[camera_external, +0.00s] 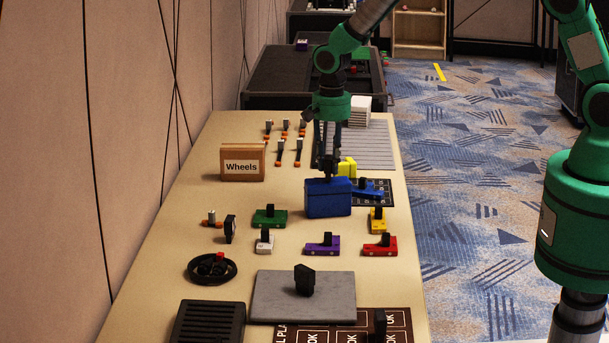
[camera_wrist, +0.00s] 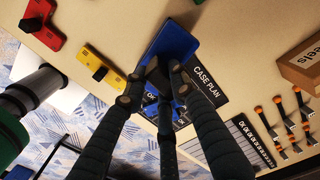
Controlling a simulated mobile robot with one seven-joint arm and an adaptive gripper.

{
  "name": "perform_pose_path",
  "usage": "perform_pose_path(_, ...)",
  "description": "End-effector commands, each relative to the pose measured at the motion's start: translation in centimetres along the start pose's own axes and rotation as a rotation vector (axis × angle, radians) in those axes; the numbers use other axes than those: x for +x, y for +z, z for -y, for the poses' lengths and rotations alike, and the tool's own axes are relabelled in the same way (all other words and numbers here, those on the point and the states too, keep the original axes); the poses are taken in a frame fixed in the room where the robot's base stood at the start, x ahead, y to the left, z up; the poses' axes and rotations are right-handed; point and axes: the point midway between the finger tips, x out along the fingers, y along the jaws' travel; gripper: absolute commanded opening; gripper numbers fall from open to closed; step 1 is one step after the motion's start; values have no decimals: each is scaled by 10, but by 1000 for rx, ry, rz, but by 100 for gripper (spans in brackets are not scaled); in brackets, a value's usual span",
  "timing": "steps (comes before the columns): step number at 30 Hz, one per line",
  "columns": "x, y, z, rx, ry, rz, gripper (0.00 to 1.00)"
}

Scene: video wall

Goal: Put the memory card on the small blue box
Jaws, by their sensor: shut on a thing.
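A blue box (camera_external: 328,203) stands at the middle of the table in the external view. It also shows in the wrist view (camera_wrist: 172,42), just beyond my fingertips. My gripper (camera_external: 329,174) points down right over its top. In the wrist view my fingers (camera_wrist: 155,84) are shut on a small dark thing (camera_wrist: 154,74), mostly hidden between them. I cannot tell for sure that it is the memory card, nor whether it touches the box. A smaller blue block (camera_external: 367,189) with a black knob lies on the dark case plan (camera_wrist: 206,83), right behind the box.
A yellow block (camera_external: 347,167) is close behind my gripper. Green (camera_external: 270,219), purple (camera_external: 322,248), red (camera_external: 380,250) and other knobbed blocks lie in front. A grey plate (camera_external: 270,297) is at the near side. The Wheels box (camera_external: 242,176) stands at the left.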

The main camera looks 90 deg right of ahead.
Motion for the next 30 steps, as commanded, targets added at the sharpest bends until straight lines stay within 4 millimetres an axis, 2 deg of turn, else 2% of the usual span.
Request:
perform_pose_path(5, 3, 0, 0, 0, 0, 0, 6)
perform_pose_path(6, 3, 0, 0, 0, 0, 0, 27)
perform_pose_path(9, 3, 0, 0, 0, 0, 0, 44)
perform_pose_path(22, -2, 0, 0, 0, -1, 0, 44)
perform_pose_path(30, -28, 0, 0, 0, -1, -1, 44)
